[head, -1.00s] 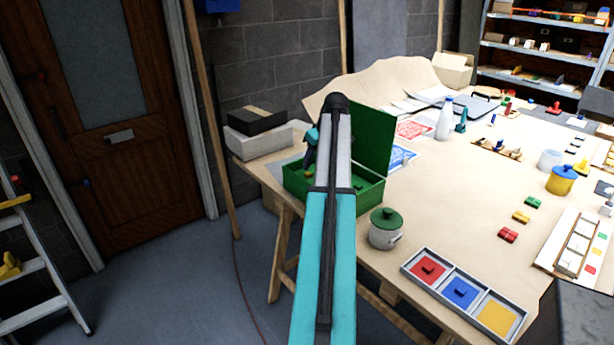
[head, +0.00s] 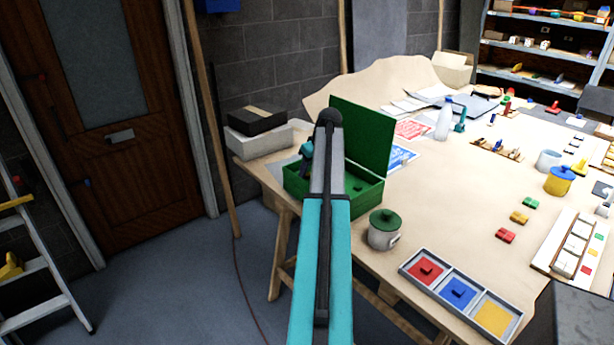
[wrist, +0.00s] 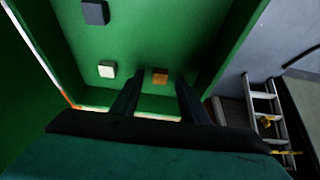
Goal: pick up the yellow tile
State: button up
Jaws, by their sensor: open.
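In the wrist view my gripper (wrist: 158,82) is open inside the green box, its two dark fingers apart. A small orange-yellow tile (wrist: 160,76) lies on the green floor, seen between the fingertips. I cannot tell how far the tips are above it. A white tile (wrist: 106,69) and a dark grey tile (wrist: 95,12) lie to its left and beyond. In the head view the green box (head: 372,196) stands open at the table's left edge, and my arm hides part of it. A yellow piece (head: 519,217) also lies on the table between green and red ones.
A white pot with a green lid (head: 384,230) stands close to the box. A tray (head: 432,284) with red, blue and yellow squares lies at the table's front edge. The box walls surround my gripper. Two stacked boxes (head: 258,140) stand behind left.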

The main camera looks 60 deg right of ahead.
dwell(0.5)
grip_shut()
jog(key=shift+r, duration=0.15)
notch_tip(320, 180, up, 10)
jog(key=b, duration=0.2)
dwell(0.6)
dwell(0.5)
